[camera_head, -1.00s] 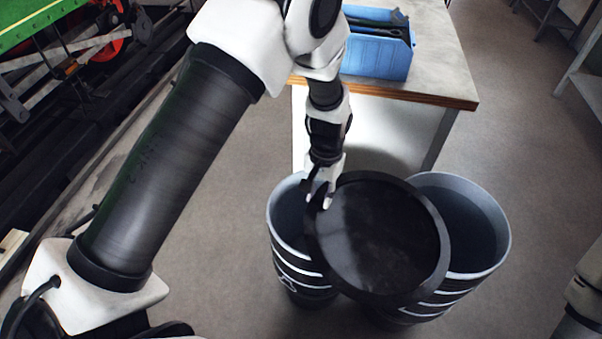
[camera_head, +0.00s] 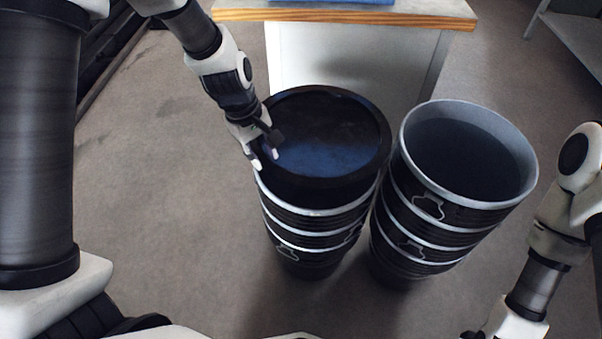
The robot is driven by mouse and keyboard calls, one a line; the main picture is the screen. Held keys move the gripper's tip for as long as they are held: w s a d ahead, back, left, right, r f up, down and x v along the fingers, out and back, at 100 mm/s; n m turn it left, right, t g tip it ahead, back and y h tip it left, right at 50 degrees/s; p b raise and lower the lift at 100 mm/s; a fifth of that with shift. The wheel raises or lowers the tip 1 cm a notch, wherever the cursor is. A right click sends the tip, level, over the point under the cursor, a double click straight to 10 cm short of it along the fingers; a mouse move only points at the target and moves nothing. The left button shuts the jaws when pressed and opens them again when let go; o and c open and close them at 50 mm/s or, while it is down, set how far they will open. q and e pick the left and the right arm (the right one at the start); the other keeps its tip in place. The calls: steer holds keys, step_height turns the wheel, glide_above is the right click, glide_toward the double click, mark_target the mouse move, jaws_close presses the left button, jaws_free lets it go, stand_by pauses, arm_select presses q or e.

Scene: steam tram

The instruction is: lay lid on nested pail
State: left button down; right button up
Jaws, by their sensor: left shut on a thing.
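Two stacks of nested dark pails with light rims stand side by side on the floor. The round black lid (camera_head: 330,140) covers the top of the left stack (camera_head: 310,222). It lies on or just above the top rim; I cannot tell if it is fully seated. My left gripper (camera_head: 262,160) is shut on the lid's left edge. The right stack (camera_head: 430,225) has an open top, and its dark inside shows. My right gripper (camera_head: 500,333) is at the bottom right edge, mostly cut off, away from the pails.
A white workbench (camera_head: 350,62) with a wooden edge stands close behind the pails, with the bottom of a blue bin (camera_head: 340,1) at the top edge. A grey shelf (camera_head: 575,40) is at the upper right. The floor left of the pails is clear.

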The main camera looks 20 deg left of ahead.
arm_select(q)
step_height(320, 180, down, 9)
steer(key=b, duration=0.3)
steer(key=shift+f, duration=0.1)
steer(key=c, duration=0.8)
jaws_free()
steer(key=shift+c, duration=0.2)
